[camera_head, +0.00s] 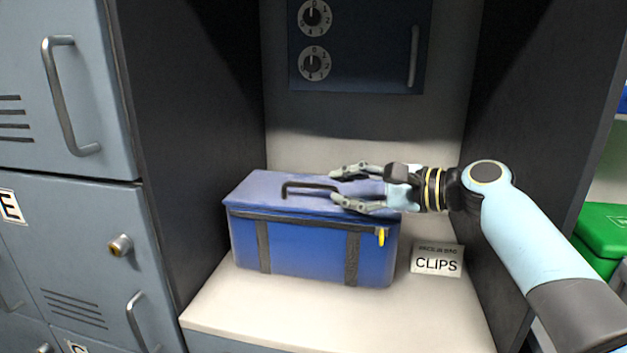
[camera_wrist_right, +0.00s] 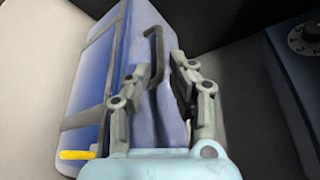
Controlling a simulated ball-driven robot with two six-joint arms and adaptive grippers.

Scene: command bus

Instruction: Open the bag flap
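The blue bag (camera_head: 310,248) sits on the pale shelf of the locker with its top flap (camera_head: 262,190) down. A black handle (camera_head: 300,187) stands on the flap, and it also shows in the wrist view (camera_wrist_right: 153,45). A yellow zipper pull (camera_head: 381,237) hangs at the right end of the front seam; the wrist view shows it too (camera_wrist_right: 77,155). My right gripper (camera_head: 336,187) is over the flap from the right, its fingers apart on both sides of the handle's right end. In the wrist view the gripper (camera_wrist_right: 163,70) looks open. Whether a finger touches the handle is unclear. My left gripper is out of view.
A "CLIPS" sign (camera_head: 437,262) stands right of the bag. Dark locker walls enclose the shelf on both sides. A blue panel with dials (camera_head: 375,45) is on the back wall. Grey locker doors (camera_head: 70,120) are at left, a green bin (camera_head: 603,235) at far right. Bare shelf lies before the bag.

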